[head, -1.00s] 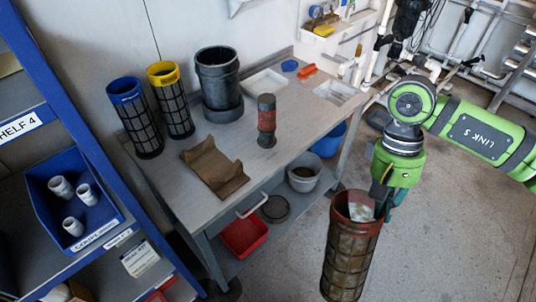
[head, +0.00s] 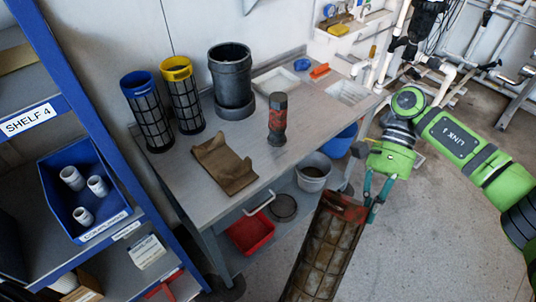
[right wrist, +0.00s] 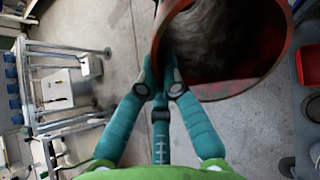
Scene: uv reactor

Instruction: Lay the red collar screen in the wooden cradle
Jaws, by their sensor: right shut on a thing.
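The red collar screen (head: 325,245) is a long, dirty mesh cylinder with a red collar at its upper end. My right gripper (head: 372,196) is shut on the collar's rim and holds the screen tilted in front of the bench, its lower end leaning to the left and out of frame. In the right wrist view the fingers (right wrist: 165,85) pinch the rim of the red collar (right wrist: 215,90), with the dark opening facing the camera. The wooden cradle (head: 225,165), a brown curved trough, lies empty on the bench. My left gripper is out of view.
On the bench (head: 285,172) stand a blue-collared screen (head: 148,112), a yellow-collared screen (head: 183,95), a black cylinder (head: 231,80) and a dark red-banded tool (head: 277,118). A blue shelf rack (head: 90,130) stands left. A grey bucket (head: 313,172) and red bin (head: 250,232) sit below.

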